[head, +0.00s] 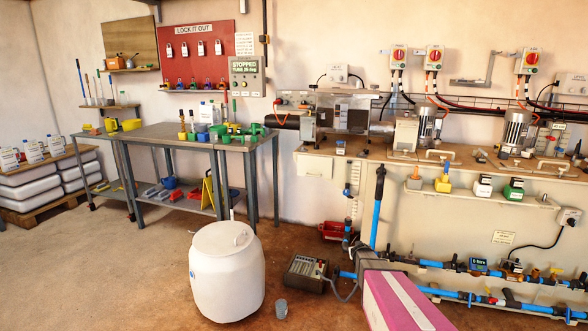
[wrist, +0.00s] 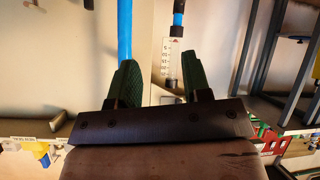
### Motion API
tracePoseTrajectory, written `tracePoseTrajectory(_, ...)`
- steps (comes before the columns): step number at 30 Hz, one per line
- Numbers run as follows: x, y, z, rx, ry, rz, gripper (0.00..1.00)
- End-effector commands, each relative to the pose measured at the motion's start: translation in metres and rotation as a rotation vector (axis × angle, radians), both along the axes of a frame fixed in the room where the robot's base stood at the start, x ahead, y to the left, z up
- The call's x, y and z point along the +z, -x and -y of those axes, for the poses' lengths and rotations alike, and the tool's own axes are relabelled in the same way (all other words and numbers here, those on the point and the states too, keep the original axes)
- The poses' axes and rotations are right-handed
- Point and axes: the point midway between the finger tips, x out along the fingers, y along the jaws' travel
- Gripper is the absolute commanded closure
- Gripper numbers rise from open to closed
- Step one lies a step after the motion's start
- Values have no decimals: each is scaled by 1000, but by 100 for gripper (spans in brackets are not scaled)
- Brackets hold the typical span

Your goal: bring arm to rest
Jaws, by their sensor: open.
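My gripper (wrist: 160,68) shows in the wrist view with its two green-padded fingers apart. The space between the fingers is empty, with a pale wall behind. A blue pipe (wrist: 124,30) shows behind the left finger. A clear graduated tube (wrist: 172,62) with a blue and black top shows behind the gap, near the right finger. I cannot make out the gripper's fingers in the head view.
A white lidded drum (head: 226,275) stands on the floor, with a grey cup (head: 281,308) and a control box (head: 306,272) to its right. A metal workbench (head: 165,133) stands behind. Blue pipes (head: 450,295) run low along the right. Open floor lies at left.

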Motion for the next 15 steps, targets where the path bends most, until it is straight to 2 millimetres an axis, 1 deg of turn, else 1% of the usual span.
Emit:
tracePoseTrajectory(1,13,33,-8,-32,-9,-65,56)
tracePoseTrajectory(5,29,99,-27,-97,-44,-266,56)
tracePoseTrajectory(6,34,122,-34,-109,-58,-333,56)
tracePoseTrajectory(8,42,156,-46,-118,-85,-433,56)
tracePoseTrajectory(9,47,179,-56,-118,-103,-501,56)
tracePoseTrajectory(11,55,212,-69,-111,-134,-600,56)
tracePoseTrajectory(12,61,232,-78,-103,-153,-659,56)
tracePoseTrajectory(15,73,275,-97,-74,-195,-785,56)
